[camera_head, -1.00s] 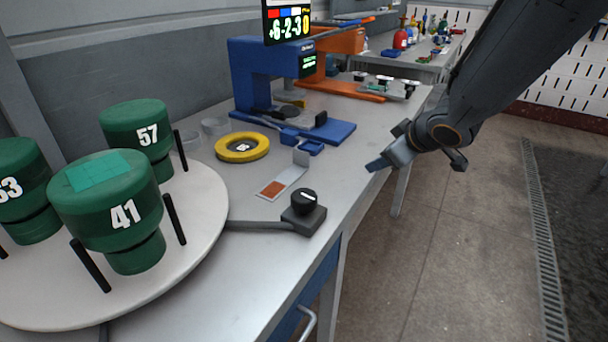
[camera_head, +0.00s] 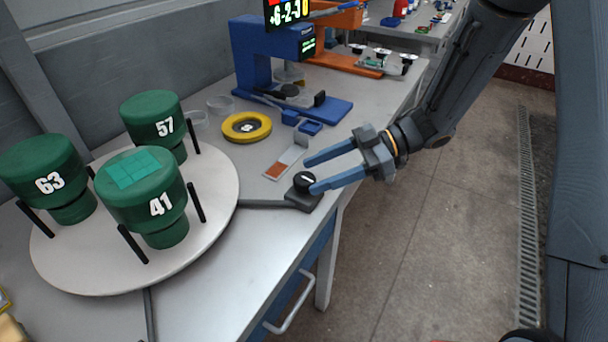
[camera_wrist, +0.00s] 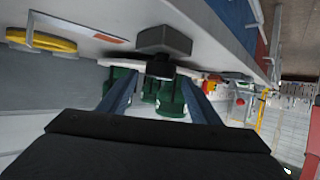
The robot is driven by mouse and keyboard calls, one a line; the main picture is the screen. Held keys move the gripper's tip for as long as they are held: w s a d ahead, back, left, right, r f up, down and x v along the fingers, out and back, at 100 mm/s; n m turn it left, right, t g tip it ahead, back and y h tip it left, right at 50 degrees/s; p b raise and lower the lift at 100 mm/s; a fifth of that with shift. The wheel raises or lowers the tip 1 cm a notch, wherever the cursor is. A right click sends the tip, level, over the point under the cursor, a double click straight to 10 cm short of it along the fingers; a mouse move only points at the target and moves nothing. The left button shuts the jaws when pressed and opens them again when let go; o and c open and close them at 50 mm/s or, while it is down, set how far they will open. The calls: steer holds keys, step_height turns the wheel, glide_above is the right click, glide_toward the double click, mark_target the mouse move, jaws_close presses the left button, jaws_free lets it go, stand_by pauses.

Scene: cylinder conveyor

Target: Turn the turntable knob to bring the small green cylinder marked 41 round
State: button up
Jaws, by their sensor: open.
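The green cylinder marked 41 (camera_head: 160,207) stands on the near right part of the round white turntable (camera_head: 100,282), with a lighter green patch on its top. The black turntable knob (camera_head: 304,181) sits on a dark base at the bench's front edge, joined to the turntable by a grey arm. My gripper (camera_head: 311,176) is open and empty, its blue fingertips close by the knob. In the wrist view the knob (camera_wrist: 160,67) appears between and beyond the fingertips (camera_wrist: 157,78). Whether the fingers touch it I cannot tell.
Green cylinders marked 57 (camera_head: 153,119) and 63 (camera_head: 45,170) share the turntable, with black posts between. A yellow ring (camera_head: 246,127), clear dishes and a blue machine (camera_head: 262,60) stand farther back. Open floor lies right of the bench.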

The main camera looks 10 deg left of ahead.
mark_target(307, 177)
steer(key=shift+p+x, duration=0.3)
steer(key=shift+x, duration=1.7)
steer(key=c, duration=1)
steer(key=shift+n+g, duration=0.6)
steer(key=shift+g, duration=0.1)
steer(key=o, duration=1)
steer(key=shift+h, duration=0.3)
steer(key=shift+b+v, duration=0.6)
steer(key=shift+v, duration=3.35)
